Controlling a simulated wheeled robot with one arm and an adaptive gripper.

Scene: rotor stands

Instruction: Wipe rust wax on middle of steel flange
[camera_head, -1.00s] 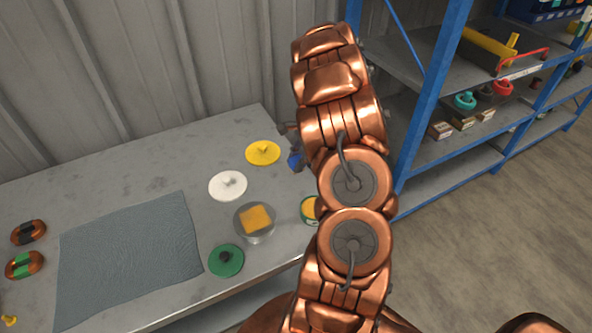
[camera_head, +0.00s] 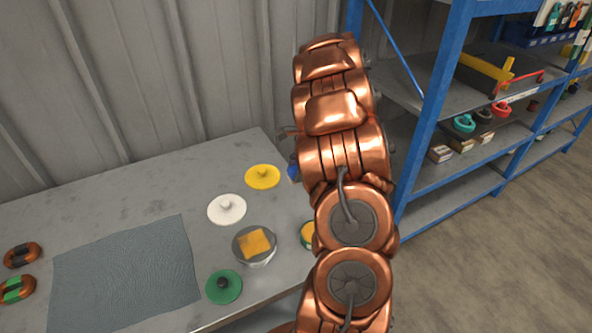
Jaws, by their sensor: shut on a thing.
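A round grey metal piece (camera_head: 242,260) stands near the table's front right, with a square orange-yellow pad (camera_head: 255,243) on top; I cannot tell whether it is the steel flange. A small round tin (camera_head: 307,234) with orange-yellow contents, possibly the wax, is half hidden by my arm. My gripper (camera_head: 287,132) is mostly hidden behind my copper arm; only a small dark grey part shows at its left edge. A blue thing (camera_head: 293,172) shows just below that part, mostly covered, apparently held in the shut gripper.
Yellow (camera_head: 262,178), white (camera_head: 227,211) and green (camera_head: 222,288) knobbed discs lie around the metal piece. A grey mat (camera_head: 125,275) covers the table's left middle. Two copper coil pieces (camera_head: 22,255) (camera_head: 16,290) lie at far left. A blue shelf (camera_head: 425,125) stands right.

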